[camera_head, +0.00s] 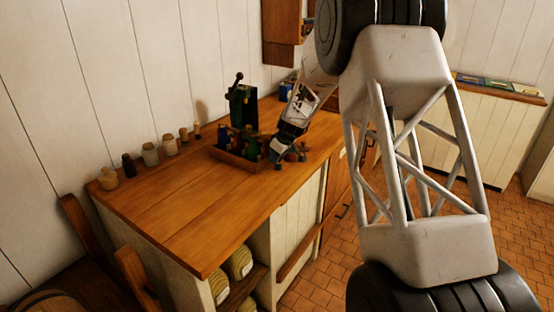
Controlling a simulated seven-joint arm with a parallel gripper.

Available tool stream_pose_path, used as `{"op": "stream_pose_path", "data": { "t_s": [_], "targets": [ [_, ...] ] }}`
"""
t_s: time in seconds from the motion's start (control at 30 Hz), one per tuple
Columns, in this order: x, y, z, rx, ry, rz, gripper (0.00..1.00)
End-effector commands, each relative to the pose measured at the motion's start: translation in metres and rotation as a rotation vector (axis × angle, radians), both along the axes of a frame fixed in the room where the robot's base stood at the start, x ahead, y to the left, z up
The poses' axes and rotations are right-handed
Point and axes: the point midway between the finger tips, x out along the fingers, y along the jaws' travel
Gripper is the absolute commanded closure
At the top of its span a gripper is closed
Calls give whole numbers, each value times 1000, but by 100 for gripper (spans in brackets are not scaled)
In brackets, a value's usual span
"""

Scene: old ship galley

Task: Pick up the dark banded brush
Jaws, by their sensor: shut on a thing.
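My gripper (279,156) is low over the wooden counter, at the right end of a wooden tray (236,162). It is shut on a small dark thing at its fingertips. The thing is too small and too covered by the fingers for me to tell whether it is the dark banded brush. I cannot tell whether it touches the counter. I cannot make out the brush clearly anywhere else in view.
The tray holds several dark bottles (250,146). A small reddish-brown round thing (291,156) sits just right of my gripper. A green machine with a crank (242,104) stands behind the tray. Several jars (150,154) line the wall. The counter's (190,220) front left is clear.

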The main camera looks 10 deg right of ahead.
Motion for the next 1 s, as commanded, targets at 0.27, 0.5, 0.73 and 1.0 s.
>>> {"op": "stream_pose_path", "data": {
  "t_s": [0.27, 0.5, 0.73, 1.0],
  "targets": [
    [-1, 0, 31, -1, -2, -1, 98],
    [-31, 0, 32, 0, -1, 0, 98],
    [-65, 1, 35, 0, -1, 0, 98],
    [-104, 2, 38, 0, 0, -1, 98]
  ]
}}
